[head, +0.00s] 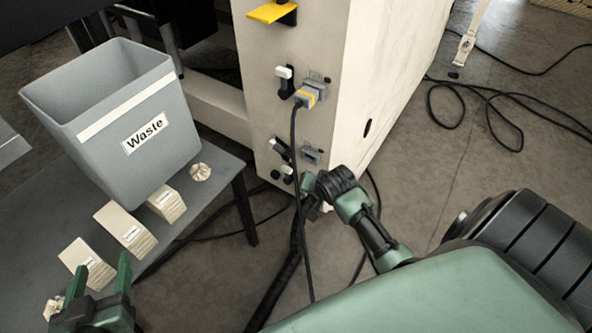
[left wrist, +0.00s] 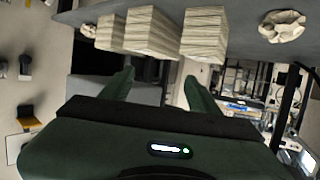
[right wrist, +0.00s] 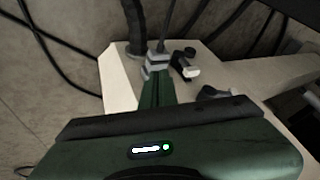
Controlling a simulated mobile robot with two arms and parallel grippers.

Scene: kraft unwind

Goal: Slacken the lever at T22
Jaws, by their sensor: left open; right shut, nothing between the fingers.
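The pale machine panel (head: 262,50) carries several small black levers with light tips; no T22 label is readable. Another lever (head: 281,150) sits lower beside a grey socket (head: 312,156), and a third (head: 286,174) is near the bottom corner. My right gripper (head: 310,192) is shut and empty at that corner. In the right wrist view its fingers (right wrist: 155,92) point at a grey connector (right wrist: 155,62), beside a white-tipped lever (right wrist: 187,68); contact is unclear. My left gripper (head: 98,278) is open and empty.
A grey waste bin (head: 120,120) stands on a dark table (head: 225,180) with paper stacks (head: 125,230) and crumpled paper (head: 200,172). My left gripper is beside the stacks. A cable hangs from the upper connector past my right gripper. More cables (head: 500,120) lie on the floor.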

